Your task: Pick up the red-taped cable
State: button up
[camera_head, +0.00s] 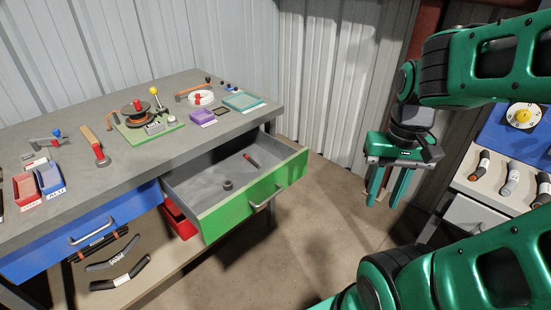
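My gripper (388,196) hangs in the air at the right of the view, its green fingers pointing down and spread apart. I see nothing held between them. Short dark cable pieces lie on the right-hand surface: one with a white label and a reddish-orange band (480,165), a greyer one with a white label (511,180), and one with orange and white bands (542,190), partly cut off by the picture edge. I cannot tell for sure which has red tape. My gripper is left of these pieces and apart from them. A small red-and-dark item (251,160) lies in the open drawer.
The grey workbench (140,170) carries bins and tools. Its green-fronted drawer (255,204) stands open, with a small dark round object (228,185) inside. More cable pieces (120,275) lie on the lower shelf. Bare floor (310,235) lies between bench and right-hand surface.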

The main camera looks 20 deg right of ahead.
aim_at(246, 156)
jog(key=z, duration=0.1)
jog(key=i, duration=1)
jog(key=u, duration=0.05)
